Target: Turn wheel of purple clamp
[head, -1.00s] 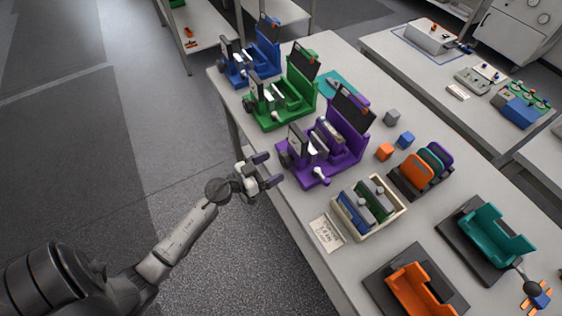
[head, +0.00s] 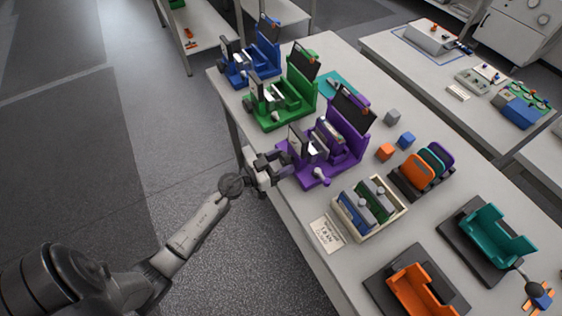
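The purple clamp (head: 338,150) stands on the near-left edge of the bench, with a dark upright panel at its back and a white-tipped knob at its front. Its wheel faces the aisle and is mostly hidden by my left gripper (head: 284,163). My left gripper reaches in from the aisle side. Its two dark fingers are spread and lie at the wheel, one on the far side and one on the near side. Contact between fingers and wheel is too small to make out. My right gripper is not seen.
A green clamp (head: 302,98) and a blue clamp (head: 262,62) stand farther along the same edge. A cream tray (head: 385,227) with cells and a paper card (head: 327,234) lie nearer. The aisle at left is clear.

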